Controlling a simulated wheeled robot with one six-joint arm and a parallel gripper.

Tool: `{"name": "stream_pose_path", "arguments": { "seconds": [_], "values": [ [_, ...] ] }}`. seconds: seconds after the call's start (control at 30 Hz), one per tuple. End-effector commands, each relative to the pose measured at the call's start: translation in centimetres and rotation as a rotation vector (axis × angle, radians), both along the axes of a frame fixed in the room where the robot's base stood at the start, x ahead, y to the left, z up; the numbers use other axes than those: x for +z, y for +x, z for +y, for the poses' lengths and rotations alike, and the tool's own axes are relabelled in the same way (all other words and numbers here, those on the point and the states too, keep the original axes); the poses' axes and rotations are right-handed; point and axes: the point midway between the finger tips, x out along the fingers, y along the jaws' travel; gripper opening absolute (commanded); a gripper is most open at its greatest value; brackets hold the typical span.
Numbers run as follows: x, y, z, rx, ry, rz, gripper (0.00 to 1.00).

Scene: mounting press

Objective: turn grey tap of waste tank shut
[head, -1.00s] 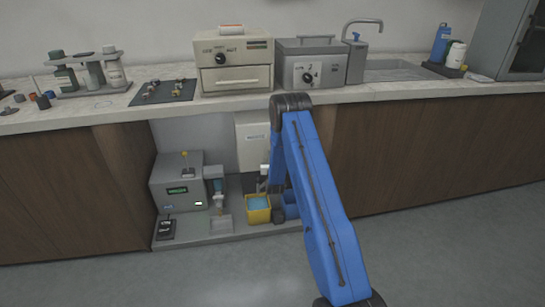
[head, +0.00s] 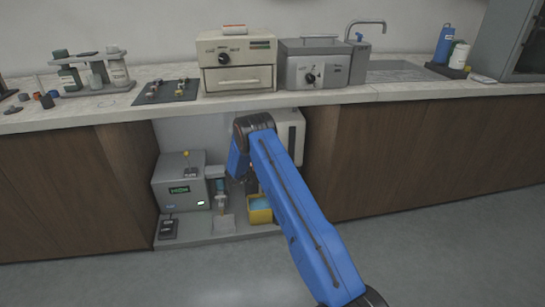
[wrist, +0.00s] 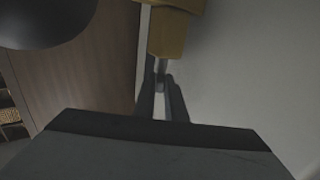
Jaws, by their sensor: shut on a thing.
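The white waste tank (head: 284,122) stands in the open bay under the counter, and my blue arm covers much of its front in the head view. A yellow tub with blue inside (head: 260,215) sits below it; a yellow block-like shape (wrist: 172,38), perhaps this tub, is at the top of the wrist view. My gripper (wrist: 162,88) is in the wrist view, its two dark fingers close together around a small grey piece, the grey tap (wrist: 161,68). The tap's angle is hard to make out. In the head view, my arm hides fingers and tap.
A grey device with a green display (head: 180,190) stands left in the bay, beside a small stand (head: 222,205). The wooden cabinet front (head: 400,155) bounds the bay on the right. The counter edge (head: 360,94) runs above. The floor in front is clear.

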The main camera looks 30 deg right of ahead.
Motion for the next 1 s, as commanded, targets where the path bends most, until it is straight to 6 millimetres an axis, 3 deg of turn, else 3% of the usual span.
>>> {"name": "stream_pose_path", "arguments": {
  "seconds": [0.4, 1.0],
  "values": [
    [-0.02, 0.59, 0.04, -0.264, 0.0, -0.002, 0.0],
    [0.08, 0.7, -0.01, -0.341, -0.001, -0.001, 0.0]
  ]
}}
